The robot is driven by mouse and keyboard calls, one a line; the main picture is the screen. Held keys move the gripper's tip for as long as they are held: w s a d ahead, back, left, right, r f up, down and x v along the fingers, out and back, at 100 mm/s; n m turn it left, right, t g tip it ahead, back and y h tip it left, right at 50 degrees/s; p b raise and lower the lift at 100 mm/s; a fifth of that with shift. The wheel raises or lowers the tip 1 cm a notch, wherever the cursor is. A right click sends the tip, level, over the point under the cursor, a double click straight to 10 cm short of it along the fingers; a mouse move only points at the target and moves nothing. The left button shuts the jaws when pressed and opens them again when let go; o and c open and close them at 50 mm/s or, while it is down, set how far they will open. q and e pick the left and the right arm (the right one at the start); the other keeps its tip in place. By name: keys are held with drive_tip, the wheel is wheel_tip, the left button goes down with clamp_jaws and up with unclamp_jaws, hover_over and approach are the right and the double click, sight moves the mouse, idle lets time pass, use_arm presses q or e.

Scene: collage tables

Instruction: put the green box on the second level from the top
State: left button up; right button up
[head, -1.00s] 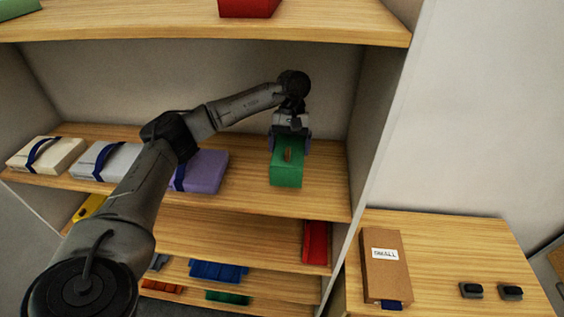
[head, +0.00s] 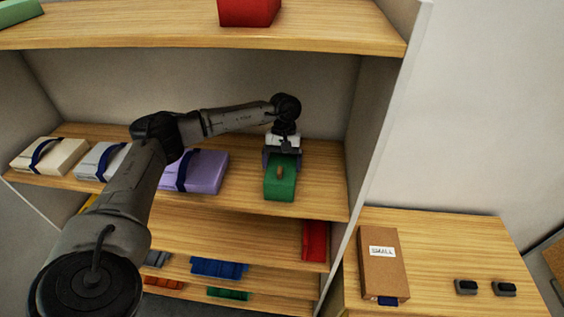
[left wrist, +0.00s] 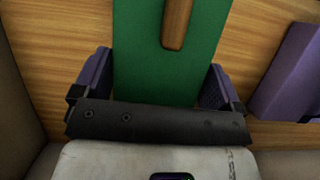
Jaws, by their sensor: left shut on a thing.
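The green box (head: 280,184), with a wooden handle on top, is at the shelf level (head: 318,190) just below the top one in view, right of the purple box. My left gripper (head: 282,160) is at its rear end, shut on it. In the left wrist view the green box (left wrist: 170,60) lies between the two purple-grey fingers, one along each side. Whether its underside touches the shelf board is hard to tell. My right gripper is not in view.
A purple box (head: 207,172), a grey box (head: 98,160) and a cream box (head: 48,155) stand left on the same level. A red box (head: 248,12) is on the board above. A side panel bounds the right. A small table (head: 440,240) with a brown box (head: 383,265) stands right.

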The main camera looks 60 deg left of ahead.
use_arm(q)
drive_tip(key=shift+f, duration=0.15)
drive_tip(key=o, duration=0.9)
drive_tip(key=shift+r, duration=0.25)
drive_tip(key=shift+w+a+r, duration=0.1)
drive_tip(key=shift+r, duration=0.1)
drive_tip(key=b+v, duration=0.1)
drive_tip(key=v, duration=0.3)
drive_tip(key=shift+w+a+r+b, duration=0.1)
drive_tip(key=shift+r+b, duration=0.15)
drive_tip(key=shift+b, duration=0.1)
drive_tip(key=v, duration=0.5)
drive_tip(key=shift+p, duration=0.35)
drive_tip(key=shift+p+v, duration=0.55)
drive_tip(key=shift+v, duration=0.35)
